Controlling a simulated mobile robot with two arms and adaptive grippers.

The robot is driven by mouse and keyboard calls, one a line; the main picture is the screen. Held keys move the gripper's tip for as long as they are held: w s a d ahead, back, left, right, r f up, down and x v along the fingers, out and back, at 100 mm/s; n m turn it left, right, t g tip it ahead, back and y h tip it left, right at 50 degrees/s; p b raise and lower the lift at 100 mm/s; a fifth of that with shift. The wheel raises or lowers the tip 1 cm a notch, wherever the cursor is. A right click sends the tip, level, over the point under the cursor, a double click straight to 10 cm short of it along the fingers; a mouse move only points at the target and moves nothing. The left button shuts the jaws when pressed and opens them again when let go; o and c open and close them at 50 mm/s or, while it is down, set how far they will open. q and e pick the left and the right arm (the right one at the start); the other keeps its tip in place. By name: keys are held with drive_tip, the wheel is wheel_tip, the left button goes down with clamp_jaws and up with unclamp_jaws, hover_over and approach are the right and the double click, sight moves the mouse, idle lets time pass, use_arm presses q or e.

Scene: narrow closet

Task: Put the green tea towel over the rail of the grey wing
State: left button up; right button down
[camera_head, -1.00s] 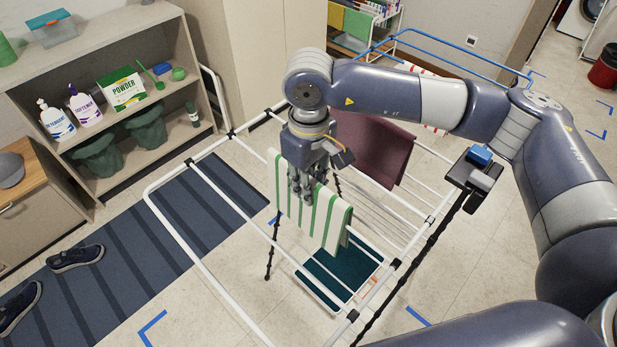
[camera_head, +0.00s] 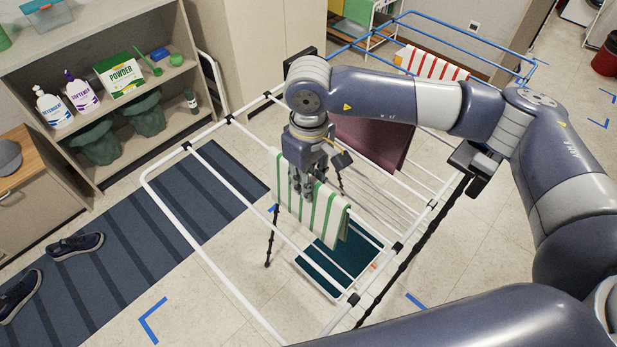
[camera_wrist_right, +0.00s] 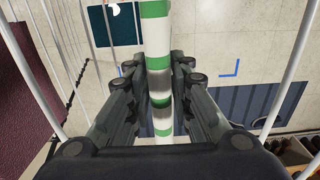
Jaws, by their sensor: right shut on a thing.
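The green tea towel (camera_head: 325,218), white with green stripes, hangs folded along a rail line of the pale grey-white wing (camera_head: 213,258) of the drying rack. My right gripper (camera_head: 301,192) is above it, fingers pointing down, shut on its top fold. In the right wrist view the towel (camera_wrist_right: 156,45) is a narrow striped band running between the fingers (camera_wrist_right: 160,95). The fingers hide part of the fold, and I cannot tell whether the towel rests on the rail or is just above it. My left gripper is not in view.
A maroon cloth (camera_head: 372,142) hangs on the rack's middle, and a red-striped cloth (camera_head: 432,63) farther back near the blue wing (camera_head: 470,38). A teal-topped item (camera_head: 340,262) is below the towel. Shelves (camera_head: 185,70) stand at left; a dark striped mat (camera_head: 150,250) lies on the floor.

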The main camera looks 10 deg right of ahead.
drive_tip(key=c, duration=1.3)
unclamp_jaws()
drive_tip(key=shift+c, duration=0.2)
wheel_tip(320, 180, up, 12)
drive_tip(key=shift+f, duration=0.2)
drive_tip(key=shift+r, duration=0.2)
